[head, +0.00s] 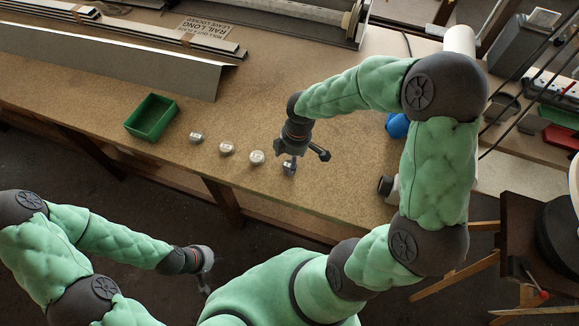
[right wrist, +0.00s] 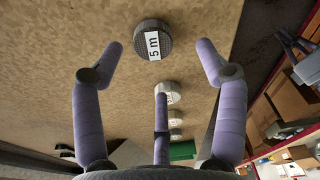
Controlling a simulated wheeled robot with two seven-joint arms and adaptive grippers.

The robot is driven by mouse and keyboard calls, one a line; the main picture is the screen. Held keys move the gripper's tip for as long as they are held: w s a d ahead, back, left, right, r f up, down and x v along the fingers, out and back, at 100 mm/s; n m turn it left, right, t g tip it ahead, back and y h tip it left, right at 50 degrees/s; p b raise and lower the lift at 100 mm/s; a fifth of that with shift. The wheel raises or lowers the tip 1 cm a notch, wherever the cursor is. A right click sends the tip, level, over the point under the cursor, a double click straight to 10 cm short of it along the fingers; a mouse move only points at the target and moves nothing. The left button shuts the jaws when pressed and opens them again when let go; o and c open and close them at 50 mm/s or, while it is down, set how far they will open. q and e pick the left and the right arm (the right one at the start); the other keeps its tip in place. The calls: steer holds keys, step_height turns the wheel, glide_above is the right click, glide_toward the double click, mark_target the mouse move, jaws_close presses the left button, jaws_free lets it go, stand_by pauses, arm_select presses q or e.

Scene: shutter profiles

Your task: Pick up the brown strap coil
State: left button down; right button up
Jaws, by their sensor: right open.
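A round coil (right wrist: 151,33) with a dark grey-brown ribbed side and a white "5 m" label lies on the workbench in the right wrist view. I take it for the brown strap coil, though its colour is dull. My right gripper (right wrist: 160,60) is open over the bench. Its two side fingers stand wide to the left and right of the coil, apart from it, and a third finger is below. In the head view, my right gripper (head: 305,160) is near the bench's front edge and partly hides what is under it. My left gripper (head: 204,276) hangs off the bench, low in view; its jaws are unclear.
Three pale grey coils (head: 227,148) lie in a row left of my right gripper. A green open box (head: 151,118) stands beyond them. Long metal profiles (head: 120,58) and a sign (head: 205,31) lie at the back. A blue object (head: 397,125) is to the right.

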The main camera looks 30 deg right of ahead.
mark_target(290, 164)
steer(key=f, duration=0.1)
steer(key=f+b, duration=0.1)
steer(key=f, duration=0.3)
steer(key=shift+w+d, duration=0.1)
steer(key=shift+w, duration=0.25)
steer(key=shift+r, duration=0.1)
steer(key=c, duration=1.2)
